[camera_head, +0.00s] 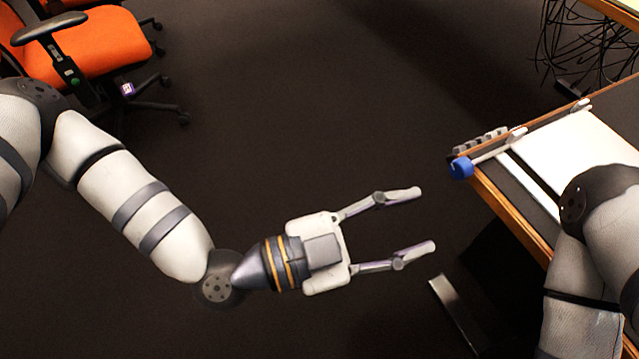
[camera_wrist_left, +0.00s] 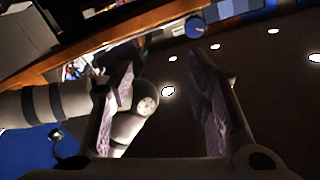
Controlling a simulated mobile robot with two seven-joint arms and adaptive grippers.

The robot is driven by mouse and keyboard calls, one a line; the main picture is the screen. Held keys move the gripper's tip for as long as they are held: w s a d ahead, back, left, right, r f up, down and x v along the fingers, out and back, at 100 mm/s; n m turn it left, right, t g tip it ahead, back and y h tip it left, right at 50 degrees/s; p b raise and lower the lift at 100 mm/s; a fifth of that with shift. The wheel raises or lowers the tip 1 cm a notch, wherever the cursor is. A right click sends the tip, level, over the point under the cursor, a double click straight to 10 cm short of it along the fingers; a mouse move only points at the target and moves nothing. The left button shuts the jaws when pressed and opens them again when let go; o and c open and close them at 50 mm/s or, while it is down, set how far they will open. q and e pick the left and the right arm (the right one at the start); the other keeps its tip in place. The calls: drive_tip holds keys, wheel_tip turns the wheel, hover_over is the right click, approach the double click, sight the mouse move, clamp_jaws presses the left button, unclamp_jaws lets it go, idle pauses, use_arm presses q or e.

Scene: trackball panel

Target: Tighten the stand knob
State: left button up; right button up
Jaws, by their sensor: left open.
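The blue stand knob (camera_head: 461,167) sits on the end of a light rod at the left edge of the table, beside a white panel (camera_head: 575,150). A blue round shape that looks like the knob (camera_wrist_left: 195,27) also shows near the top of the left wrist view. My left gripper (camera_head: 411,220) is open and empty, its fingers pointing right. It is left of and below the knob in the head view, apart from it. Its two fingers (camera_wrist_left: 165,82) stand wide apart in the left wrist view. My right gripper is out of view.
The wooden-edged table (camera_head: 507,212) stands at the right, with my right arm in front of it. A grey ridged piece (camera_head: 480,141) lies behind the knob. An orange chair (camera_head: 90,50) stands at the upper left. The dark floor between is clear.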

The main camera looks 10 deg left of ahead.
sight(456, 171)
use_arm(q)
drive_tip(key=w+d+n, duration=0.1)
drive_tip(key=w+d, duration=0.1)
drive_tip(key=w, duration=0.1)
drive_tip(key=w+d+n+t+y, duration=0.1)
drive_tip(key=w+d, duration=0.2)
drive_tip(key=w, duration=0.1)
drive_tip(key=w+d+n+t, duration=0.1)
drive_tip(key=w+d, duration=0.1)
drive_tip(key=w, duration=0.1)
drive_tip(key=shift+w+d+y, duration=0.35)
drive_tip(key=shift+d+y, duration=0.05)
clamp_jaws()
